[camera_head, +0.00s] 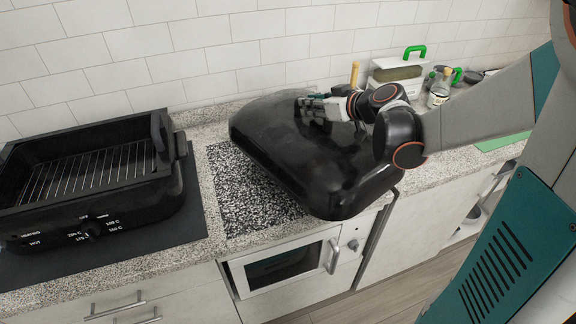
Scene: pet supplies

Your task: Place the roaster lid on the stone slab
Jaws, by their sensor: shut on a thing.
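The roaster lid (310,160) is large, black and glossy, and shows in the head view over the middle of the counter. My gripper (322,105) is shut on the lid near its upper part; the handle and fingertips are partly hidden. The lid is tilted, its near right corner reaching past the counter's front edge. The stone slab (243,200) is speckled black and white and lies on the counter beneath and left of the lid. The lid hides its right part. I cannot tell whether the lid touches the slab.
The black roaster base (90,200) with a wire rack stands on a dark mat (120,248) at left. A white caddy with a green handle (398,75), a glass bottle (440,88) and a green board (500,142) are at right. The tiled wall closes the back.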

